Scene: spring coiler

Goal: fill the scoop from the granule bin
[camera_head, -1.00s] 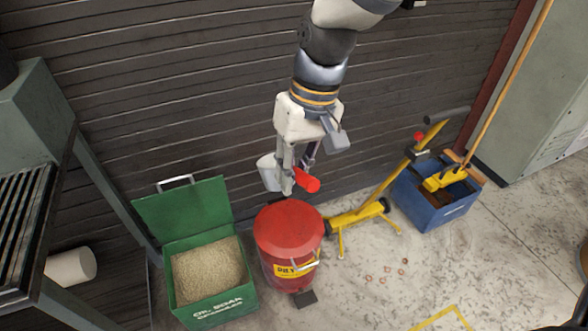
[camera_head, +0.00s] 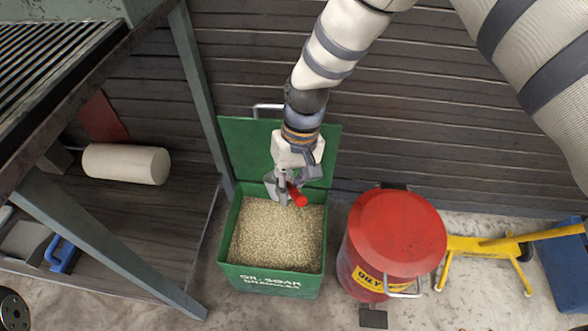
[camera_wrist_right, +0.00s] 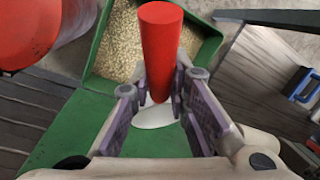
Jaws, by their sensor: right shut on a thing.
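The green granule bin (camera_head: 308,281) stands open on the floor, its lid (camera_head: 246,140) tipped back. Pale granules (camera_head: 272,240) lie in it below the rim; they also show in the right wrist view (camera_wrist_right: 122,45). My right gripper (camera_head: 286,192) is shut on the red handle (camera_head: 298,196) of the scoop, over the back part of the bin. In the right wrist view the handle (camera_wrist_right: 161,45) stands between the fingers, with part of the pale scoop (camera_wrist_right: 154,116) below it. The scoop's inside is mostly hidden. My left gripper is not in view.
A red oily-waste can (camera_head: 394,232) stands just right of the bin. A yellow-framed stand (camera_head: 485,243) is farther right. A bench leg (camera_head: 203,90) is close on the left, with a white roll (camera_head: 126,164) beyond. The slatted wall (camera_head: 420,130) is behind.

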